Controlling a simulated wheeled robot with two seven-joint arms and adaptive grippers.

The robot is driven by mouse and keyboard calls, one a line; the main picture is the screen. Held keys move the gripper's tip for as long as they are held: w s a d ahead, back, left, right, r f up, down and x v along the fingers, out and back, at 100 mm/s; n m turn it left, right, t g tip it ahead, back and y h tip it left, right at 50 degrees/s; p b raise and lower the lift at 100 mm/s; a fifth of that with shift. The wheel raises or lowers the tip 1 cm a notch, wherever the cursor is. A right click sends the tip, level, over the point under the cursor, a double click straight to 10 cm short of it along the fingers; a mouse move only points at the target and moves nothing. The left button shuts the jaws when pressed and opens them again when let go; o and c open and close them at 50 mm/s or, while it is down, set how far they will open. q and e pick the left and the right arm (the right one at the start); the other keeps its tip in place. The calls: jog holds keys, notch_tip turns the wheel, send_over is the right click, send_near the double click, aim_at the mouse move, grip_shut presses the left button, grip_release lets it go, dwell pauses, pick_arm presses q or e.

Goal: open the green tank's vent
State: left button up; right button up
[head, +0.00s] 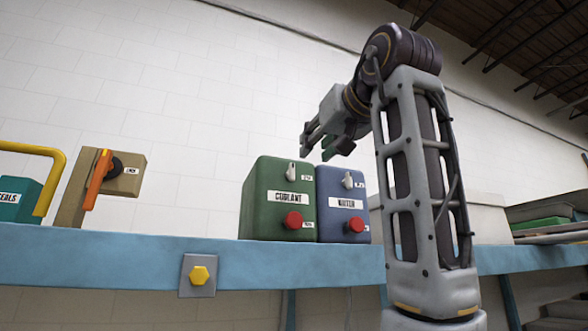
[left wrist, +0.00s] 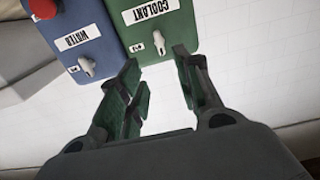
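The green tank (head: 262,195), labelled COOLANT, stands on the blue shelf beside a blue tank (head: 325,200) labelled WATER. The green tank has a small pale lever (head: 292,172) near its top and a red knob (head: 293,220) lower down; the small labels beside them are too small to read. My left gripper (head: 318,146) is open and empty, above the tanks. In the left wrist view the green tank (left wrist: 175,30) appears upside down, its pale lever (left wrist: 158,43) just beyond the open fingers (left wrist: 160,72), not touching. My right gripper is not in view.
An orange-handled switch box (head: 125,175), a teal box (head: 15,203) and a yellow bar (head: 52,180) are at the left. The wall behind is bare.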

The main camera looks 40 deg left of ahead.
aim_at(293, 169)
pick_arm(q)
jog(key=p+x, duration=0.2)
jog(key=x, duration=0.9)
jog(key=shift+w+a+p, duration=0.2)
jog(key=shift+a+p, duration=0.05)
jog(key=shift+p, duration=0.15)
jog(key=shift+x, duration=0.95)
jog(key=c, duration=0.7)
grip_shut()
